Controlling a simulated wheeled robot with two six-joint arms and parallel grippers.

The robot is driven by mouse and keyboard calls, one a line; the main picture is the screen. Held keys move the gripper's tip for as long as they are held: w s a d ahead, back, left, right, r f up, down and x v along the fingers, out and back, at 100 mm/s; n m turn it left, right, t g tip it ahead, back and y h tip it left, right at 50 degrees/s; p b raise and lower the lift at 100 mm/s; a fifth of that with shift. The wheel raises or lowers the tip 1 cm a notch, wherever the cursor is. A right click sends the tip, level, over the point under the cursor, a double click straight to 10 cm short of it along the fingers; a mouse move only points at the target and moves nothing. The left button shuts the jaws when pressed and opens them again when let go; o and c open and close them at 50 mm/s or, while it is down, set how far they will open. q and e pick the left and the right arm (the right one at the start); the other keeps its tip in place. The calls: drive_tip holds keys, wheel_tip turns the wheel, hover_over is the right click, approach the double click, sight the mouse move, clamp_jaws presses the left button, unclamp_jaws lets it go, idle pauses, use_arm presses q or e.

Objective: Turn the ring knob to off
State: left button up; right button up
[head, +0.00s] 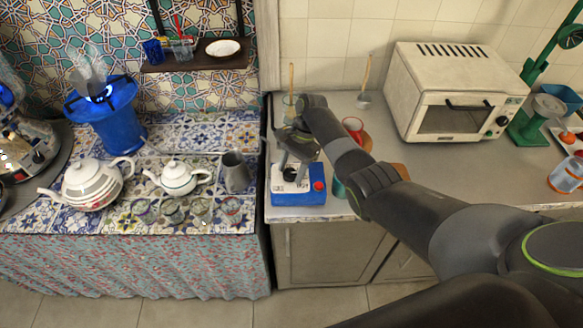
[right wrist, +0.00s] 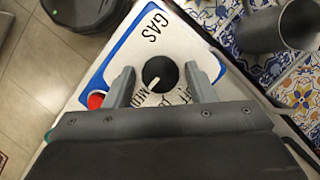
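The ring knob (right wrist: 160,74) is black and round with a pale pointer mark, on the white top of a blue-edged gas box. In the right wrist view the pointer aims down-left, towards printed letters reading MED; "GAS" is printed above. My right gripper (right wrist: 162,82) is open, one finger on each side of the knob, with gaps visible. In the head view the gas box (head: 298,198) has a red button at its right, and my right gripper (head: 292,163) is over it. A blue burner (head: 110,122) at the left shows blue flame. My left gripper is not in view.
A grey jug (head: 236,172) stands left of the box across the gap between counters. Teapots (head: 178,178) and glasses stand further left. A red cup (head: 353,128) is behind the box. A white toaster oven (head: 450,95) stands at the back right.

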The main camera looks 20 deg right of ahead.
drive_tip(key=c, duration=0.7)
drive_tip(key=shift+w+n, duration=0.1)
drive_tip(key=shift+n, duration=0.2)
drive_tip(key=n+b, duration=0.1)
drive_tip(key=n, duration=0.1)
drive_tip(key=n+g+h+b, duration=0.1)
drive_tip(key=n, duration=0.2)
drive_tip(key=shift+w+a+g+h, duration=0.1)
drive_tip(key=shift+a+g+h, duration=0.05)
drive_tip(key=shift+g+h, duration=0.15)
drive_tip(key=n, duration=0.2)
drive_tip(key=n+h+b, duration=0.1)
drive_tip(key=n, duration=0.1)
drive_tip(key=shift+a+n+g+h, duration=0.1)
drive_tip(key=shift+n+g+h, duration=0.2)
drive_tip(key=shift+n, duration=0.1)
drive_tip(key=n+h, duration=0.1)
drive_tip(key=n, duration=0.2)
drive_tip(key=shift+a+r+n, duration=0.1)
drive_tip(key=shift+n, duration=0.2)
drive_tip(key=shift+n+h+p, duration=0.75)
drive_tip(key=shift+n+h, duration=0.05)
drive_tip(key=shift+n, duration=1.1)
drive_tip(key=shift+c, duration=0.2)
